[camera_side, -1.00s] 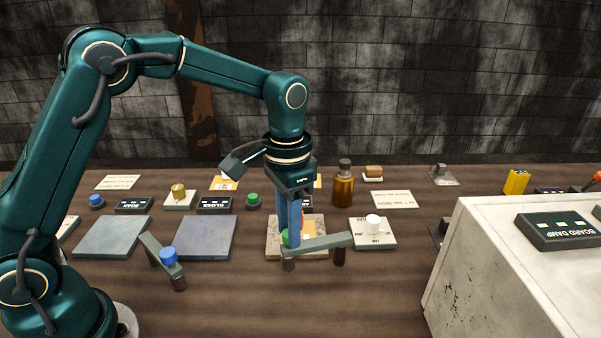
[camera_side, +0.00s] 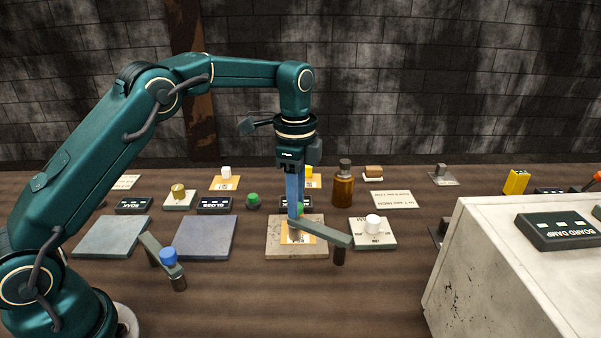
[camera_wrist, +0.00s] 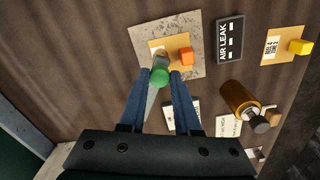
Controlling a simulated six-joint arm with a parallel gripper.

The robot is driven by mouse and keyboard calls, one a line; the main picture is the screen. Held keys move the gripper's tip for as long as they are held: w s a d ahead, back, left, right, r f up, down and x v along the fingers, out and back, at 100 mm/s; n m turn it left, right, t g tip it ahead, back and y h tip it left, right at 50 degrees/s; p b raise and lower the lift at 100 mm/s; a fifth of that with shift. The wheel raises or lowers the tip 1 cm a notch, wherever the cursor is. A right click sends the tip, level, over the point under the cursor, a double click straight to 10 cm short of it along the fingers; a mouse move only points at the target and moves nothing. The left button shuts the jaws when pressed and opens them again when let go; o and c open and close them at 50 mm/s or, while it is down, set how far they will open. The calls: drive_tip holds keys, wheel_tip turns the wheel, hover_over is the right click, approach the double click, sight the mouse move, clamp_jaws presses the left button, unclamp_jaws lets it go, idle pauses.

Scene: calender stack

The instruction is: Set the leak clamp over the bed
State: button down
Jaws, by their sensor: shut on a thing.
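My gripper (camera_side: 297,211) is shut on the green knob (camera_wrist: 160,76) of a grey bar clamp (camera_side: 328,235) with short legs. The bar slants across the front right of the pale stone bed (camera_side: 282,249), one end over the slab and the other past its right edge. Its near leg hangs beside the slab; whether it touches the table I cannot tell. In the wrist view the bed (camera_wrist: 206,30) bears a card and an orange block (camera_wrist: 186,55), next to the clamp's far end. A dark label reading AIR LEAK (camera_wrist: 229,43) lies beside the bed.
Another grey clamp with a blue knob (camera_side: 168,256) stands at left, before two blue-grey slabs (camera_side: 206,237). A white-knobbed plate (camera_side: 373,240) is close to the bed's right. An amber bottle (camera_side: 343,187) stands behind. A pale cabinet (camera_side: 480,265) fills the right.

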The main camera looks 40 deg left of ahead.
drive_tip(key=shift+w+r+m, duration=0.1)
drive_tip(key=shift+w+m, duration=0.3)
drive_tip(key=c, duration=0.6)
unclamp_jaws()
drive_tip(key=shift+r, duration=2.55)
